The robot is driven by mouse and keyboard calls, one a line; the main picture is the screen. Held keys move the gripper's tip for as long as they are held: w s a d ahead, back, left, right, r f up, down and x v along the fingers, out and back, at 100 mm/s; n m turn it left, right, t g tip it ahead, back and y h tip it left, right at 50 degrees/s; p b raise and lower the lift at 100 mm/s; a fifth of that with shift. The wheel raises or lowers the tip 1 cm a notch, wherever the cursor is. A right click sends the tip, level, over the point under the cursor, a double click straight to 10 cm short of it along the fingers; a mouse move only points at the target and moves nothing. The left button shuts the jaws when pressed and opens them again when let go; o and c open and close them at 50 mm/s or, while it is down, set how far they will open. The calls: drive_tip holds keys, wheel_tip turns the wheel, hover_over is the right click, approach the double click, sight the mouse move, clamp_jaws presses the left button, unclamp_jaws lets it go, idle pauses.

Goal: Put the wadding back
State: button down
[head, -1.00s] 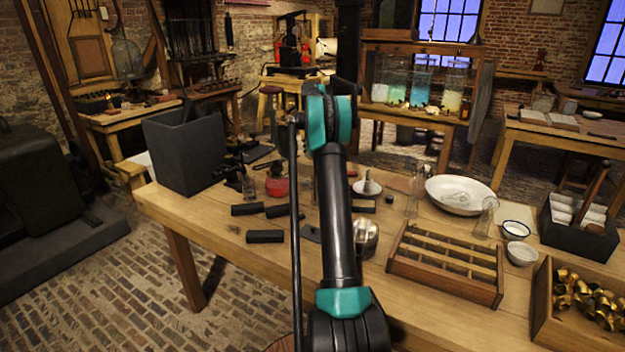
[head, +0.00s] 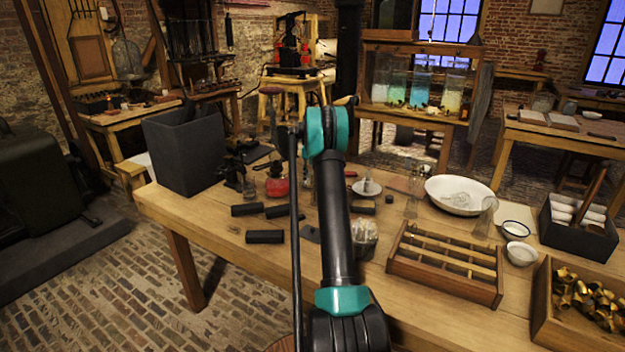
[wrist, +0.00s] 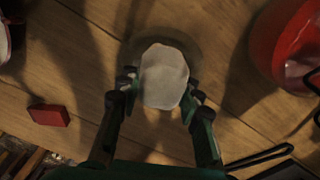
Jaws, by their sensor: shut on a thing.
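A pale grey-white, rounded lump, which looks like the wadding (wrist: 164,72), sits between the fingers of my gripper (wrist: 160,90) in the wrist view. The fingers are shut on its two sides, and it covers part of the wooden surface beyond. In the head view my arm hides most of the area behind it, and I cannot make out the gripper or the held lump there. Several white rolls lie in a black box (head: 577,240) at the right of the table, with a wooden handle rising from it.
The wooden table (head: 225,218) carries a slatted wooden rack (head: 450,283), a white basin (head: 459,194), glass jars, small bowls and a box of brass pieces (head: 590,305). A tall dark box (head: 187,155) stands at the back left. The wrist view shows a red object (wrist: 268,50) and a red block (wrist: 48,115).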

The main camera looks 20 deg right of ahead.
drive_tip(key=c, duration=1.3)
unclamp_jaws()
drive_tip(key=shift+f, duration=0.1)
wheel_tip(320, 180, up, 12)
drive_tip(key=shift+a+r, duration=0.1)
drive_tip(key=shift+r, duration=0.05)
